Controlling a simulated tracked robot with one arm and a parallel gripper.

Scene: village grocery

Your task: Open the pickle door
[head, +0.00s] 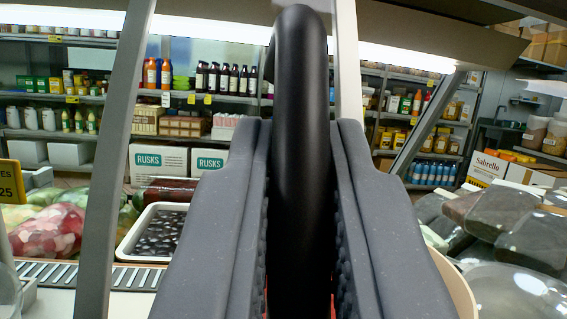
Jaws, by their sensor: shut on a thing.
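A thick black bar handle (300,62) stands upright in the middle of the head view, its top end rounded. My gripper (302,135) has its two grey padded fingers on either side of the handle and is shut on it. A pale upright frame post (346,70) shows just behind the handle. The handle and fingers hide much of what lies behind them. I cannot make out the door's full outline or whether it is ajar.
A slanted grey post (117,150) stands at left, another (428,120) at right. Behind at left are a white tray of dark round items (158,232) and a slotted grille (85,276). Dark wrapped packs (535,238) lie at right. Stocked shelves fill the back.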

